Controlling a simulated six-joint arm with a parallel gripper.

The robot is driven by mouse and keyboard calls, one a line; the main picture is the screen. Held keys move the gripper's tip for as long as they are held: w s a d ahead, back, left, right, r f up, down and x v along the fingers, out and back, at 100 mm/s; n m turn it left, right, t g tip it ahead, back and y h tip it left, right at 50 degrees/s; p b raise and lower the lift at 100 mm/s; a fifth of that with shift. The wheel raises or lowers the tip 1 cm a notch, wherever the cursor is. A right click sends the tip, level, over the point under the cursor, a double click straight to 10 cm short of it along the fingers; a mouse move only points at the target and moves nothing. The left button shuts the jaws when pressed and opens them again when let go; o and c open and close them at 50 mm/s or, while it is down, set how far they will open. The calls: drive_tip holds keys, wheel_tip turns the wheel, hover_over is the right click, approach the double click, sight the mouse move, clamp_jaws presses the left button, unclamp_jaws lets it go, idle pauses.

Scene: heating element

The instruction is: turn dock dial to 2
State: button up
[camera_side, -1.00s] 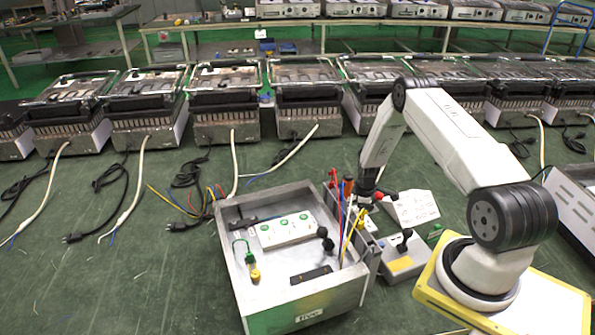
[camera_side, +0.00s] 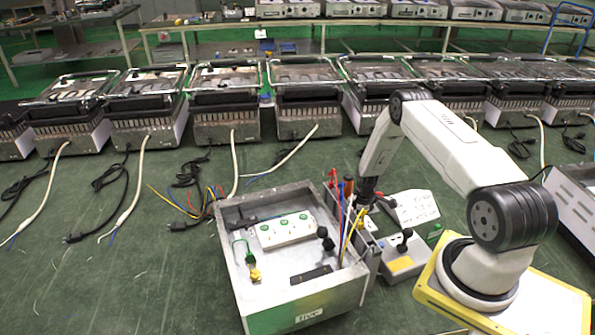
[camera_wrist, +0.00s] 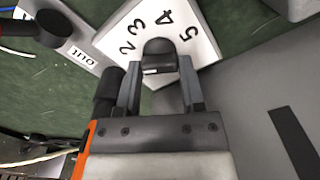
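The dock dial is a black knob (camera_wrist: 160,50) on a white plate (camera_wrist: 205,40) printed with the numbers 2, 3, 4 and 5, seen in the wrist view. My gripper (camera_wrist: 160,68) has its two fingers apart, with the knob between or just beyond the fingertips; I cannot tell if they touch it. The fingers look empty otherwise. In the side view my gripper (camera_side: 364,201) points down at the right edge of the metal box, and the dial is hidden there.
The metal box (camera_side: 240,285) holds a white socket strip (camera_side: 287,231). Upright coloured tools and wires crowd beside my gripper. A grey box with a black lever (camera_side: 404,240) stands to the right. A red-tipped handle (camera_wrist: 18,27) lies at the wrist view's upper left.

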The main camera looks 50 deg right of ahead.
clamp_jaws()
drive_tip(key=shift+m, duration=1.5)
drive_tip(key=o, duration=1)
unclamp_jaws()
drive_tip(key=shift+o, duration=0.2)
drive_tip(key=shift+r, duration=0.1)
drive_tip(key=shift+r, duration=3.8)
